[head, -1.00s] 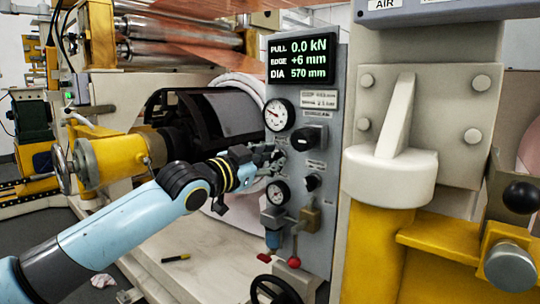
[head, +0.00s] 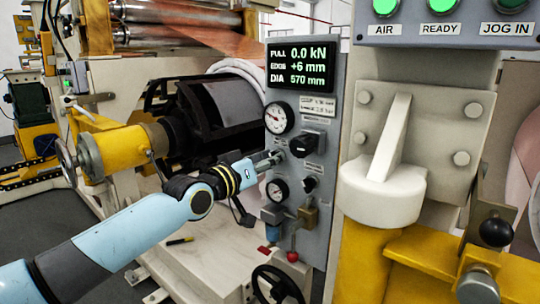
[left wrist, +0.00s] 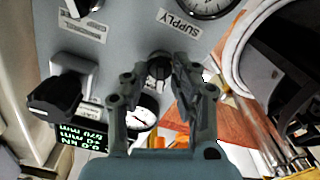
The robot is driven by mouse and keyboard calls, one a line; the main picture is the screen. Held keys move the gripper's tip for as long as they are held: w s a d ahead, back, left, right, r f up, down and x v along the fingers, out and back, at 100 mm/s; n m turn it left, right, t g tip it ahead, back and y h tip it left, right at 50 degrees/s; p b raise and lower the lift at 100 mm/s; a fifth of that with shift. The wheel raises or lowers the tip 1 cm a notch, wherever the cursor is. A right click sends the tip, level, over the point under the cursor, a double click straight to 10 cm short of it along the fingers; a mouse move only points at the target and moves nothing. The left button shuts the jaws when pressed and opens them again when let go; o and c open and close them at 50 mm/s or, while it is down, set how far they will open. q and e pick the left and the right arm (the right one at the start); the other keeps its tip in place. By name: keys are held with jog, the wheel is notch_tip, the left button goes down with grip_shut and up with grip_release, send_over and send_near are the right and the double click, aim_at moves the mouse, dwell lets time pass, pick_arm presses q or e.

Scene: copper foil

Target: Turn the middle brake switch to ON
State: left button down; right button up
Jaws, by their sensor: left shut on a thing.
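The grey control panel (head: 322,215) stands in the middle of the head view. My left gripper (head: 276,157) reaches its left edge from the left, between two round gauges. In the left wrist view my left gripper (left wrist: 160,75) has its two fingers on either side of a small black knob (left wrist: 158,67) and is shut on it. The fingers partly cover the knob, so I cannot read its setting. A larger black switch (head: 302,143) sits up and to the right of the gripper; it also shows in the left wrist view (left wrist: 55,95). My right gripper is not in view.
An upper gauge (head: 279,118) and a lower gauge (head: 277,190) flank the gripper closely. A display (head: 301,66) is on top. A yellow post (head: 362,250) stands right.

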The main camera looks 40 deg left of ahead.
pick_arm(q)
jog(key=shift+n, duration=0.6)
jog(key=c, duration=1.4)
grip_release()
